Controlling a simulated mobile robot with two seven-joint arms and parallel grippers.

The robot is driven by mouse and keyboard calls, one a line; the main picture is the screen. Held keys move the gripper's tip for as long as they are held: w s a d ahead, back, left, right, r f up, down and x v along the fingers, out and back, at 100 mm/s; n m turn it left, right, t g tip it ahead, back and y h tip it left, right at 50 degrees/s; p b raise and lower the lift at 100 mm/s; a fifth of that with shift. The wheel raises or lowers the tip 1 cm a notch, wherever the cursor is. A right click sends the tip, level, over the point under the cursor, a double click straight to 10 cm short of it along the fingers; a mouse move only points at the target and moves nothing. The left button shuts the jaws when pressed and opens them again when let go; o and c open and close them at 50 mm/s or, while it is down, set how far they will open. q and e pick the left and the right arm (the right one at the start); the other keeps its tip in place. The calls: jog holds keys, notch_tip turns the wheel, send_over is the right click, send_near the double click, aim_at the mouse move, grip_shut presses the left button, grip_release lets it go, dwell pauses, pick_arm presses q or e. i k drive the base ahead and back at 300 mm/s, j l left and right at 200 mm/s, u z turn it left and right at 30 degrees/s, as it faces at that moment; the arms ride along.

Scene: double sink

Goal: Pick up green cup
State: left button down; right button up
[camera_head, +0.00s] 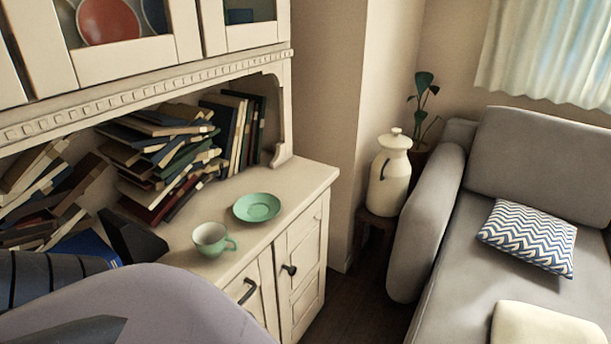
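The green cup (211,239) stands upright on the cabinet's counter, near its front edge, with its handle toward the right. Its inside looks paler than its handle. A green saucer (257,207) lies flat on the counter behind it and to the right, apart from it. My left gripper (137,240) comes in from the left, dark and wedge-shaped, to the left of the cup. A gap shows between it and the cup. Its fingers overlap in this view, so I cannot tell whether it is open. My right gripper is not in view.
Stacked, leaning books (165,155) fill the counter's back, with more at left (45,190). The cabinet's upper part (150,90) overhangs them. A grey sofa (530,150) with a zigzag cushion (528,236) stands at right. A cream jug (389,175) stands between cabinet and sofa.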

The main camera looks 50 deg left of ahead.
aim_at(211, 239)
jog(key=u, duration=1.5)
